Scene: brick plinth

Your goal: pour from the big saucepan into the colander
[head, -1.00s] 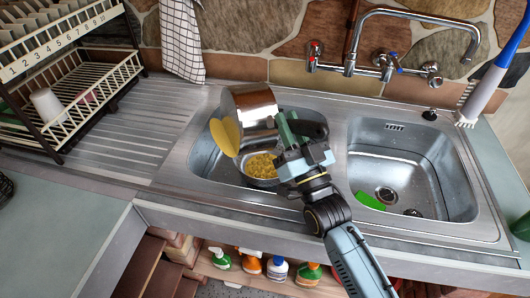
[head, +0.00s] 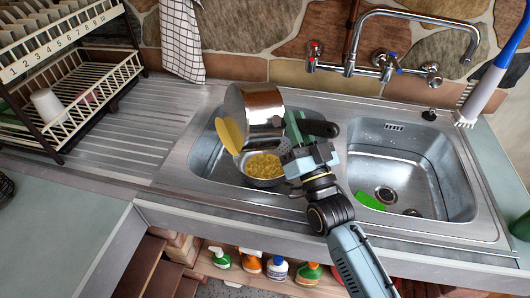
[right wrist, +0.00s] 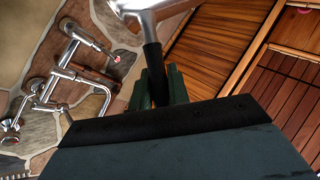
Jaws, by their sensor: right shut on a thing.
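The big saucepan (head: 258,108), shiny steel, is held tilted over the left sink basin, above the colander. Its black handle (head: 322,128) points right; my right gripper (head: 297,128) is shut on it. In the right wrist view the black handle (right wrist: 153,70) runs between the green fingers, with a bit of steel pan (right wrist: 150,8) at the top. The colander (head: 250,180), grey metal with yellow pieces inside, sits in the left basin below the pan. A flat yellow shape (head: 232,135) shows at the pan's left side; I cannot tell whether it is pan contents. My left gripper is not in view.
The right basin (head: 430,165) holds a green item (head: 369,201). The tap (head: 385,60) stands behind the sink. A dish rack (head: 70,80) is at left beside the bare drainboard (head: 140,110). A blue-handled brush (head: 485,90) is at right.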

